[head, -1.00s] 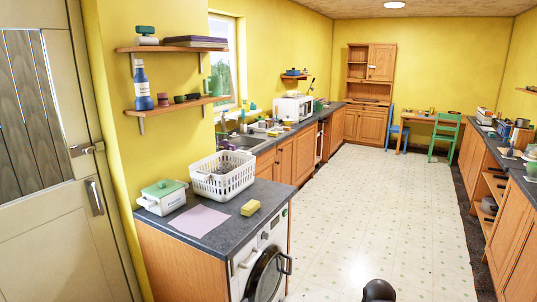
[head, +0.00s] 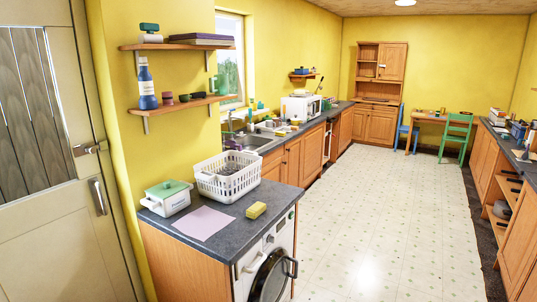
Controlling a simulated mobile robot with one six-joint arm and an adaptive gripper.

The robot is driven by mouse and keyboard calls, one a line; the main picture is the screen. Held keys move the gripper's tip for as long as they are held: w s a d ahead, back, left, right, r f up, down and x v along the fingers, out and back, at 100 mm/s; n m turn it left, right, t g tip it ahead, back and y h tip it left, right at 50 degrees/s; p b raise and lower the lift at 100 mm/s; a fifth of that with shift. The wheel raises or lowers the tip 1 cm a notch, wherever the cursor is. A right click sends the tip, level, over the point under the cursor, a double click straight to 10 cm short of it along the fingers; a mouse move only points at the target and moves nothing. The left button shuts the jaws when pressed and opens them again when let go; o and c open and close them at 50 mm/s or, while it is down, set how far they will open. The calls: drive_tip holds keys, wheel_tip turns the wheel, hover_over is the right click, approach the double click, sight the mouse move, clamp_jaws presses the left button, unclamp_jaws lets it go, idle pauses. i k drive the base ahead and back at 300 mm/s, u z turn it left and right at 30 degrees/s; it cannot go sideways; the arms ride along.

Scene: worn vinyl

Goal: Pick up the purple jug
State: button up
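I cannot make out a purple jug in the head view. Items on the far counters and table are too small to tell apart. My gripper is not in view.
A washing machine (head: 266,272) stands under the near counter, which holds a white basket (head: 212,188), a green-lidded pot (head: 167,204) and a yellow sponge (head: 256,210). A door (head: 52,252) is at left. The floor (head: 385,225) is clear down the middle, with cabinets along both sides.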

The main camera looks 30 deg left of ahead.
sight(229, 145)
drive_tip(key=i, duration=4.9)
drive_tip(key=z, duration=0.05)
